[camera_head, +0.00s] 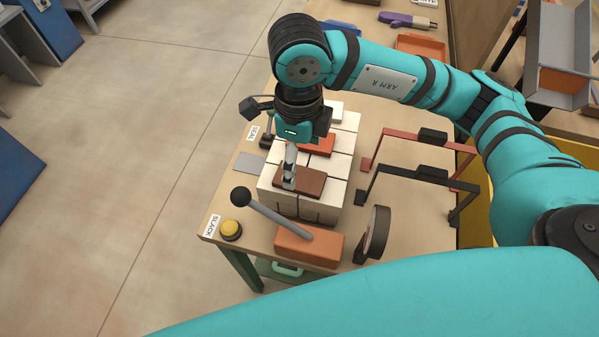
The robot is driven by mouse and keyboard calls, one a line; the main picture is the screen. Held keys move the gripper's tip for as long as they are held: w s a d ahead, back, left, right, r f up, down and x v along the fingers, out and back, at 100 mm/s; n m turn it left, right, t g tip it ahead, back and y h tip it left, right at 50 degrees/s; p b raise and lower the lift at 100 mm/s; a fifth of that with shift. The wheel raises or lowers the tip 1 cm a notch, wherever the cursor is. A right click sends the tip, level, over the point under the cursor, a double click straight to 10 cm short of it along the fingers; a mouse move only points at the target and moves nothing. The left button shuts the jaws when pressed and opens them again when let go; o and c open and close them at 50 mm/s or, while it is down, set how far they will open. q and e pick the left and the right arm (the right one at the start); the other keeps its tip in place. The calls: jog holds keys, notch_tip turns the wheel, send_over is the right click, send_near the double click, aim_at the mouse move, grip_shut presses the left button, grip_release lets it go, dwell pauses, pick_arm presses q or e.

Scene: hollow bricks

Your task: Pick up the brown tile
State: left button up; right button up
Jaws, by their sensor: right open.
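The brown tile (314,182) lies flat on top of the pale hollow bricks (318,209), at the near end of the stack. My right gripper (289,181) points down at the left part of the brown tile, its fingers open. The fingers hide part of the tile, and I cannot tell whether they touch it. My left gripper is not in view.
An orange-red tile (322,146) lies farther back on the bricks. A lever with a black knob (241,196) rises from an orange block (308,246) in front. A yellow button (231,229), a dark roll (375,234) and a black handle frame (418,178) stand around.

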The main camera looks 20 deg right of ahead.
aim_at(300, 177)
notch_tip(300, 177, down, 2)
jog(key=shift+f, duration=0.1)
jog(key=shift+f+p, duration=0.3)
jog(key=shift+p, duration=0.3)
jog(key=f, duration=0.1)
jog(key=f+p, duration=0.1)
jog(key=f, duration=0.1)
jog(key=shift+w+d+f, duration=0.2)
jog(key=shift+w+f, duration=0.05)
jog(key=shift+f, duration=0.1)
jog(key=shift+f+p, duration=0.3)
jog(key=shift+f, duration=0.05)
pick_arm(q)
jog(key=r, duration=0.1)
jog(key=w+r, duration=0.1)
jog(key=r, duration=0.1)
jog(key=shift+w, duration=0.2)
pick_arm(e)
jog(key=shift+c, duration=0.3)
jog(key=c, duration=1.3)
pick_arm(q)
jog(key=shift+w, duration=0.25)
pick_arm(e)
jog(key=shift+r, duration=0.15)
